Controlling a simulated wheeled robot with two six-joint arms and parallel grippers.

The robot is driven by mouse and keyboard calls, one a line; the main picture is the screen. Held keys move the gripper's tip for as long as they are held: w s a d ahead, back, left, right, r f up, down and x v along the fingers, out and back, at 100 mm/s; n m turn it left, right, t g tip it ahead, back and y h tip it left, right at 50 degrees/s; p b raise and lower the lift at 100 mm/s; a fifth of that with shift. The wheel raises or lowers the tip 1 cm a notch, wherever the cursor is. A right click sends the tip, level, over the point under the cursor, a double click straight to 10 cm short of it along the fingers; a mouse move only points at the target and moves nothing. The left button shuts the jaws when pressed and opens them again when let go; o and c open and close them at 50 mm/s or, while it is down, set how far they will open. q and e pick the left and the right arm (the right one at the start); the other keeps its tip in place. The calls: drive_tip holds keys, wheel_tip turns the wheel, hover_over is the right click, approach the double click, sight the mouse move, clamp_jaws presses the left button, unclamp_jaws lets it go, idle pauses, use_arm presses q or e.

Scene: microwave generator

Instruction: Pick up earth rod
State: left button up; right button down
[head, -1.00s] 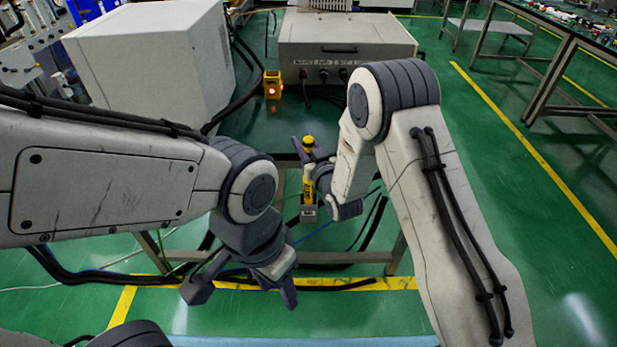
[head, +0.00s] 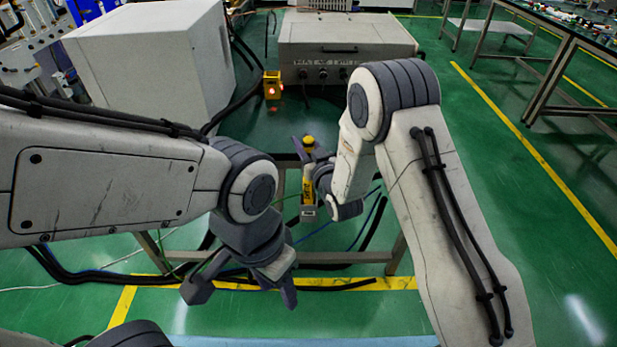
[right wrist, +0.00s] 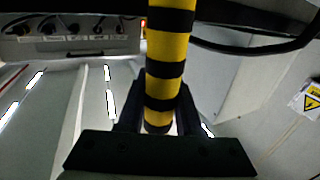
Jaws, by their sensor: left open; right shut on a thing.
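The earth rod (right wrist: 166,65) is yellow with black bands and stands nearly upright in the right wrist view. My right gripper (right wrist: 157,115) is shut on it, with a dark finger on each side. In the head view the yellow rod (head: 308,185) shows end-on and short in front of the bench, and my right gripper (head: 312,162) is around it, partly hidden by its own wrist. My left gripper (head: 242,290) is open and empty, low and to the left of the rod, fingers pointing down.
A grey equipment box (head: 345,45) stands at the back of the bench. A large white cabinet (head: 150,60) is at the left. A small yellow box with a red light (head: 272,85) sits between them. Black cables lie low at the bench frame.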

drive_tip(key=shift+r, duration=0.15)
wheel_tip(320, 180, up, 13)
drive_tip(key=p, duration=0.2)
drive_tip(key=shift+f, duration=0.2)
idle(0.5)
